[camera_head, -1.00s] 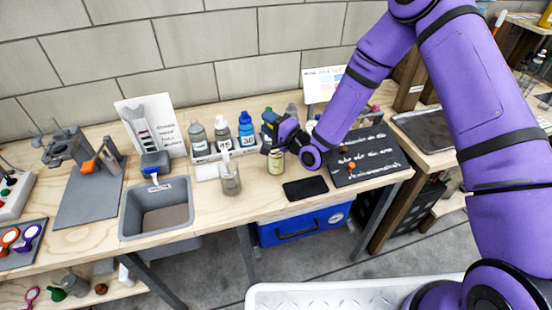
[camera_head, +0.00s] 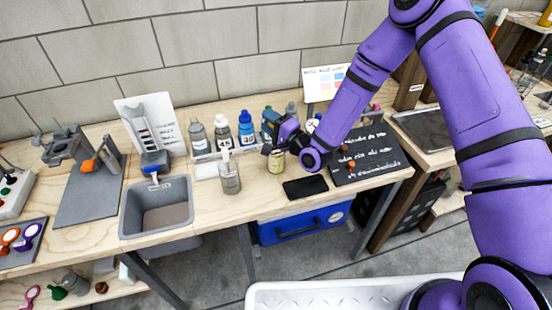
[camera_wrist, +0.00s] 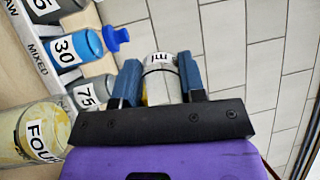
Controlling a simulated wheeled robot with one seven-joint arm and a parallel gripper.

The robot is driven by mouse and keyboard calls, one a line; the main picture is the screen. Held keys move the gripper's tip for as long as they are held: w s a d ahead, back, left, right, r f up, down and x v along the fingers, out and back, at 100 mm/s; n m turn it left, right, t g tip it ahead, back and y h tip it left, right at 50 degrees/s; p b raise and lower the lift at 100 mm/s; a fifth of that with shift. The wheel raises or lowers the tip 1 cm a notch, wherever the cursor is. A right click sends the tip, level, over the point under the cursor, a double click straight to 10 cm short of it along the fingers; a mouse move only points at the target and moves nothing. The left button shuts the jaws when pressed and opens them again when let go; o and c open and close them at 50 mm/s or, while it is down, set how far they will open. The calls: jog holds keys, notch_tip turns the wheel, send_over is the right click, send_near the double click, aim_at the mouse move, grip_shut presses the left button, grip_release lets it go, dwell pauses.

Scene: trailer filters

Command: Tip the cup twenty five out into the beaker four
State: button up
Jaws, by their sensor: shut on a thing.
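My gripper (camera_head: 271,128) is over the middle of the bench, just above and beside beaker four (camera_head: 277,163). In the wrist view, its two blue fingers (camera_wrist: 158,66) are shut on a small pale cup (camera_wrist: 160,88) with a dark ring and a partly visible label. I take it for cup twenty five; its number is not readable. Beaker four (camera_wrist: 40,135) also shows in the wrist view at the lower left, clear with a "FOUR" label and yellowish inside. The cup's mouth and contents are hidden, and I cannot tell its exact tilt.
Numbered bottles, including a blue one (camera_head: 246,135), stand in a row behind. A clear bottle (camera_head: 230,178) stands left of beaker four. A black pad (camera_head: 305,188) and a black written board (camera_head: 370,155) lie to the right. A grey sink (camera_head: 158,208) is at the left.

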jog(key=shift+s+d+r+t+y, duration=0.1)
jog(key=shift+s+d+t+y, duration=0.05)
jog(key=shift+t+y, duration=0.35)
dwell(1.2)
jog(key=shift+s+d+r+t+y, duration=0.1)
jog(key=shift+d+r+t+y, duration=0.05)
jog(key=shift+r+t+y, duration=0.65)
dwell(1.1)
jog(key=shift+s+d+r+t+y, duration=0.2)
jog(key=shift+t+y, duration=0.1)
jog(key=shift+y, duration=0.1)
dwell(1.5)
jog(key=shift+s+d+r+t+y, duration=0.1)
jog(key=shift+s+r+t+y, duration=0.05)
jog(key=shift+r+t+y, duration=0.6)
dwell(1.8)
